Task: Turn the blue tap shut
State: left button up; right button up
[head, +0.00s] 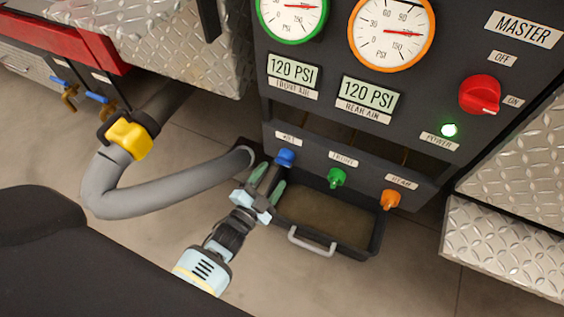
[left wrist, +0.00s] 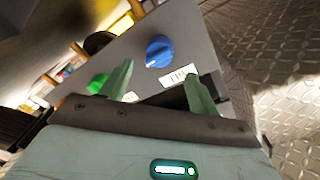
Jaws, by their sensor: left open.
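The blue tap (head: 285,157) is a round knob on the lower left of the dark pump panel, with a small white label above it in the head view. In the left wrist view the blue tap (left wrist: 159,51) shows beyond the fingers, roughly between their tips. My left gripper (head: 271,178) is open, its green fingers pointing up at the blue tap from just below. In the left wrist view my left gripper (left wrist: 159,69) has nothing between its fingers. It appears apart from the knob. My right gripper is not in view.
A green tap (head: 337,178) and an orange tap (head: 390,199) stand to the right. A black tray (head: 371,245) with a grey handle lies below. A grey hose (head: 170,192) with a yellow coupling (head: 130,138) curves at left. The red master switch (head: 480,95) sits upper right.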

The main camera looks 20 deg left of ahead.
aim_at(282, 164)
pick_arm(q)
jog(key=shift+w+d+b, duration=0.2)
jog(key=shift+w+b, duration=0.3)
jog(key=shift+w, duration=1.1)
jog(key=shift+w+d+b, duration=0.2)
jog(key=shift+w+b, duration=0.25)
jog(key=shift+w, duration=1.15)
jog(key=shift+c, duration=0.4)
jog(key=c, duration=0.9)
